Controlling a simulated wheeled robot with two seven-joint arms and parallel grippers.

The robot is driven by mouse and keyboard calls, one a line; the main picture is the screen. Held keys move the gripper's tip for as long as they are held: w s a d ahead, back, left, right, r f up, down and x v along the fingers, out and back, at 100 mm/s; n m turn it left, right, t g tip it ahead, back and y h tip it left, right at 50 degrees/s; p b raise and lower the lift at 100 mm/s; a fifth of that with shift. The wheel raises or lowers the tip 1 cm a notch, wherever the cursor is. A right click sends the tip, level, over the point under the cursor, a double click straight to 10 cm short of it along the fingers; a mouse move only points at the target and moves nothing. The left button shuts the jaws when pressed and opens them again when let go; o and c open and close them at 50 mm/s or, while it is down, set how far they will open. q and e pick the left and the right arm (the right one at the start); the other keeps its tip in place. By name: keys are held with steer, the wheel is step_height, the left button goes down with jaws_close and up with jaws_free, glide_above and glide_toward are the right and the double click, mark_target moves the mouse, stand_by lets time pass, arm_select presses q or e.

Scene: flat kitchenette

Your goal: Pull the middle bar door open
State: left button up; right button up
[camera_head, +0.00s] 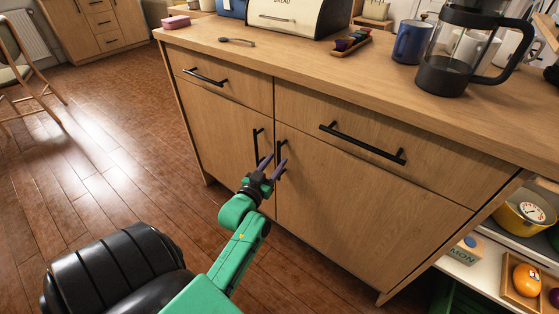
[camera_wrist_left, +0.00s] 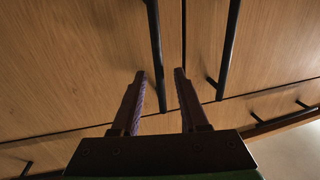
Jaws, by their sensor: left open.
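The wooden cabinet has two lower doors, a left door (camera_head: 225,140) and a right door (camera_head: 350,205), both flush in the front. Each has a black vertical bar handle by the middle seam: the left handle (camera_head: 256,146) and the right handle (camera_head: 278,150). My left gripper (camera_head: 273,163) is open in front of the right handle, its fingers pointing at the doors. In the left wrist view, one bar handle (camera_wrist_left: 156,45) runs between the open fingers (camera_wrist_left: 160,74); contact cannot be told. The other handle (camera_wrist_left: 229,45) lies outside them. My right gripper is not in view.
Above the doors are drawers with horizontal bars (camera_head: 362,143) (camera_head: 205,77). The countertop (camera_head: 300,57) holds a coffee press (camera_head: 447,65), blue mug (camera_head: 411,42) and bread box (camera_head: 290,15). Open shelves (camera_head: 475,275) stand at right.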

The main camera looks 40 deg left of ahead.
arm_select(q)
steer(key=x, duration=0.2)
steer(key=shift+w+a, duration=0.15)
steer(key=shift+w, duration=0.15)
jaws_close()
stand_by(1.2)
